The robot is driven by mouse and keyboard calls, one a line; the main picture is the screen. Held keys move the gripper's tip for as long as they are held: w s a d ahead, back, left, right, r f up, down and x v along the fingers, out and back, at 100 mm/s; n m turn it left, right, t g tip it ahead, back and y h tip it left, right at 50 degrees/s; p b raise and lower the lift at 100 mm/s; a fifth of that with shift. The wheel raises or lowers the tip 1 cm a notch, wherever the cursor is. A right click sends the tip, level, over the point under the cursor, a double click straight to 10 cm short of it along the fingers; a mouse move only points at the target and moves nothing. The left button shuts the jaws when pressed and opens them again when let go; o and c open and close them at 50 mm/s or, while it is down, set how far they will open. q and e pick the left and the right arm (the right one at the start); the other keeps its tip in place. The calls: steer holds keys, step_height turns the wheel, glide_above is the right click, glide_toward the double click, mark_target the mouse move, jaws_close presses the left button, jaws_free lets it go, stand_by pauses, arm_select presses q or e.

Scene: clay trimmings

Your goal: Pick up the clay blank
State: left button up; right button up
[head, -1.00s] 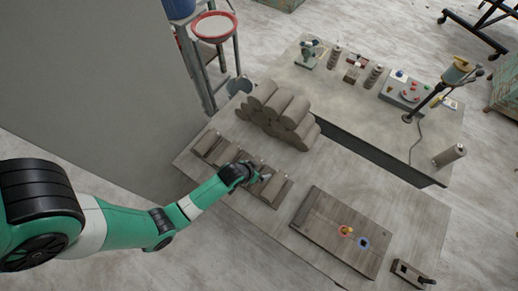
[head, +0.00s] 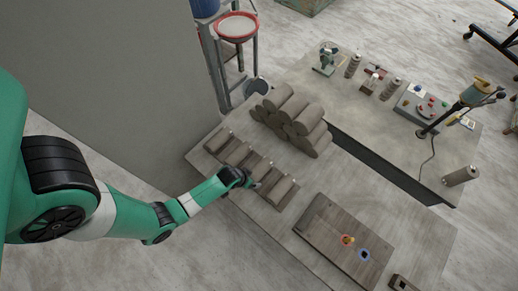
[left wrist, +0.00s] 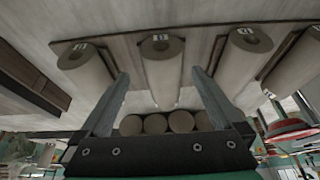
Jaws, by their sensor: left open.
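Several grey clay blanks lie side by side on a wooden board (left wrist: 120,42) on the table. In the left wrist view one clay blank (left wrist: 162,70), with a small pale tag on its end, lies between the spread fingers of my left gripper (left wrist: 160,76). The fingers do not visibly touch it. One neighbouring blank (left wrist: 86,64) lies to the left, another (left wrist: 244,52) to the right. In the head view the left gripper (head: 254,185) is at the front edge of the row, beside the rightmost blank (head: 281,190). My right gripper is not in view.
A wooden tray (head: 325,228) with small coloured items lies to the right. A second table (head: 425,155) holds tools and a lamp. A stand with a red-rimmed bowl (head: 236,27) is behind left.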

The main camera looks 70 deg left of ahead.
mark_target(259, 172)
arm_select(q)
steer(key=b+x, duration=0.1)
steer(key=b, duration=0.1)
steer(key=b+x, duration=0.1)
steer(key=x, duration=0.1)
steer(key=shift+s+a+f+b, duration=0.1)
steer(key=shift+s+f+b, duration=0.15)
steer(key=shift+f+b, duration=0.15)
steer(key=shift+w+a+f, duration=0.15)
steer(key=shift+w+f, duration=0.15)
steer(key=shift+f, duration=0.3)
steer(key=shift+c, duration=0.3)
steer(key=shift+w+r, duration=0.1)
jaws_close()
